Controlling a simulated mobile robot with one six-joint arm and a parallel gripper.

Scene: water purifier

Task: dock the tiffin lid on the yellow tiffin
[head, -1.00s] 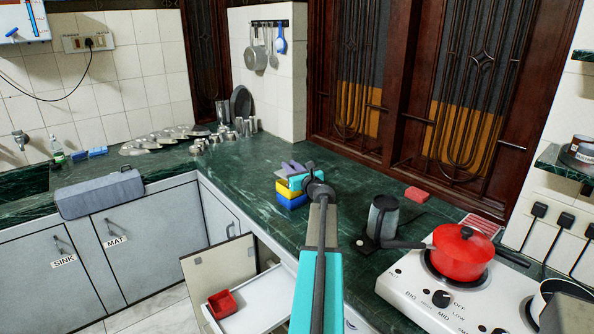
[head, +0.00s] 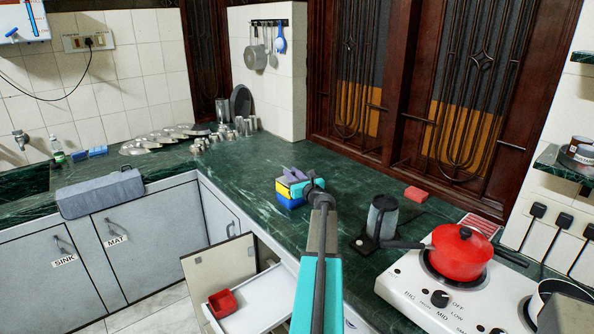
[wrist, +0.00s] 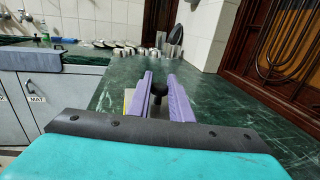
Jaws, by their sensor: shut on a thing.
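The yellow tiffin (head: 283,188) stands on the green counter, with a blue part (head: 291,203) below it; my gripper hides much of its top. My gripper (head: 292,175) is right over it. In the wrist view the two purple fingers (wrist: 161,87) are shut on the dark knob (wrist: 159,88) of the tiffin lid. The lid's body is mostly hidden below the fingers. A bit of yellow (wrist: 129,97) shows left of the left finger. I cannot tell whether the lid touches the tiffin's rim.
A grey kettle-like container (head: 382,217) and the stove (head: 420,292) with a red pot (head: 462,255) stand to the right. A red block (head: 416,194) lies behind. Steel cups and plates (head: 165,138) are at the far left. An open drawer (head: 262,298) holds a red box (head: 222,304).

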